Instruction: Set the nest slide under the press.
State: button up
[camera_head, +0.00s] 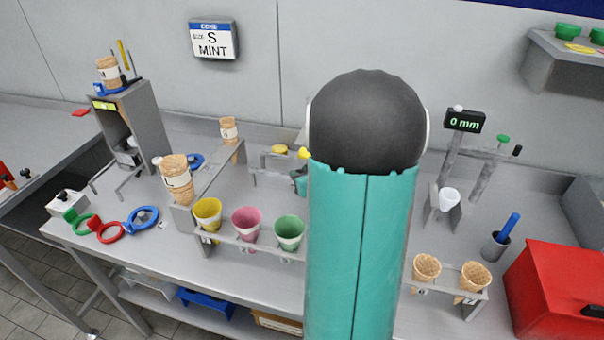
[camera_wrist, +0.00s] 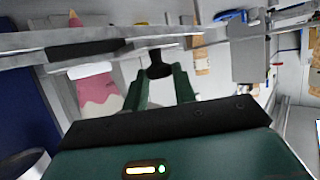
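The press appears to be the grey upright frame (camera_head: 140,115) at the back left in the head view, with a wafer cone on top. A pale part (camera_head: 128,157) sits low in its opening; I cannot tell if this is the nest slide. In the wrist view, my gripper (camera_wrist: 160,72) has its two green fingers apart, with a small black knob (camera_wrist: 158,64) at their tips. I cannot tell whether they touch it or which part it belongs to. In the head view my teal arm hides most of my gripper.
A rack holds a yellow (camera_head: 207,212), a pink (camera_head: 246,222) and a green cup (camera_head: 289,231). Red, green and blue rings (camera_head: 141,219) lie at the front left. Wafer cones (camera_head: 427,268) and a red box (camera_head: 555,290) stand at right. A gauge (camera_head: 464,120) reads 0 mm.

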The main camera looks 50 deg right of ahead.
grip_shut()
jog(key=s+d, duration=0.6)
jog(key=s, duration=0.5)
jog(key=shift+s, duration=0.35)
jog(key=shift+d, duration=0.1)
jog(key=o, duration=0.6)
grip_release()
jog(key=shift+s, duration=0.25)
jog(key=shift+o, duration=0.2)
jog(key=v, duration=1.3)
jog(key=shift+s, duration=0.15)
jog(key=shift+r, duration=0.15)
